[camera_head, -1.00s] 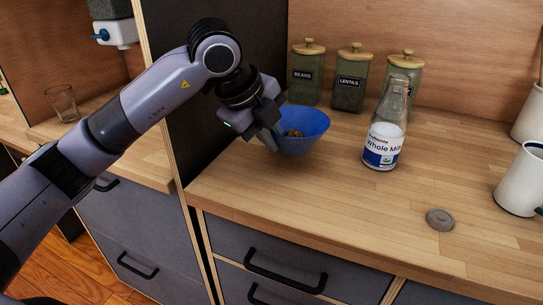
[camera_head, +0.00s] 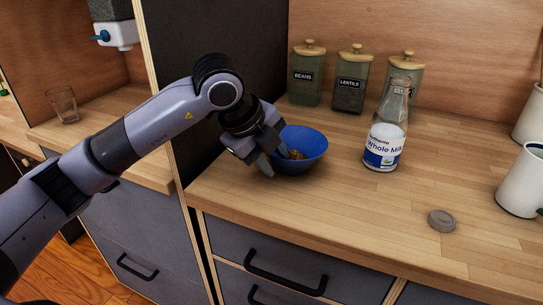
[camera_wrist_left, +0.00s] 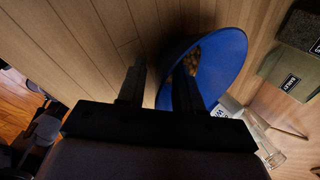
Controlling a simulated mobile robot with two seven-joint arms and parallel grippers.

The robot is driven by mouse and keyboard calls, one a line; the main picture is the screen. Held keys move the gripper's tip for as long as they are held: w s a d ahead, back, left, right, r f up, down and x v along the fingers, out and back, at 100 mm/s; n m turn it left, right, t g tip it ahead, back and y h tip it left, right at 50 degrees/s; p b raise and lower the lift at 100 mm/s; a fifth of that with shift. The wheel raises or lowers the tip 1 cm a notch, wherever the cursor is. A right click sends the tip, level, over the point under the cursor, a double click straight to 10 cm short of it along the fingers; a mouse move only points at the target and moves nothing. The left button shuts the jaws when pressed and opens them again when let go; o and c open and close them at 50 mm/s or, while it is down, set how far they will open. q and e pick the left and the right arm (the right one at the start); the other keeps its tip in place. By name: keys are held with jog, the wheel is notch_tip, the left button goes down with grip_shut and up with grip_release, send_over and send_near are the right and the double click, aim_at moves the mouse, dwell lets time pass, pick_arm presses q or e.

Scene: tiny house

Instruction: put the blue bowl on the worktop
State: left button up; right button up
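The blue bowl (camera_head: 308,153) sits upright on the wooden worktop (camera_head: 335,210), with small brown pieces inside it. In the left wrist view the bowl (camera_wrist_left: 228,62) is on the right, partly hidden by a finger. My left gripper (camera_head: 273,160) is at the bowl's left side with its fingers spread. One finger is over the inside of the bowl and the other is outside its rim. The left wrist view shows a gap between the fingertips (camera_wrist_left: 159,82), and the outer finger is clear of the bowl wall. My right gripper is not in view.
A milk bottle (camera_head: 385,145) stands right of the bowl. Several labelled jars, including lentils (camera_head: 350,85), stand behind. A grey lid (camera_head: 441,220) and a white mug (camera_head: 522,185) are further right. A dark panel (camera_head: 215,95) rises at left. The front middle worktop is clear.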

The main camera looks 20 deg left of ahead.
pick_arm(q)
jog(key=shift+r, duration=0.1)
jog(key=v, duration=1.2)
jog(key=shift+p, duration=0.3)
jog(key=shift+s, duration=0.1)
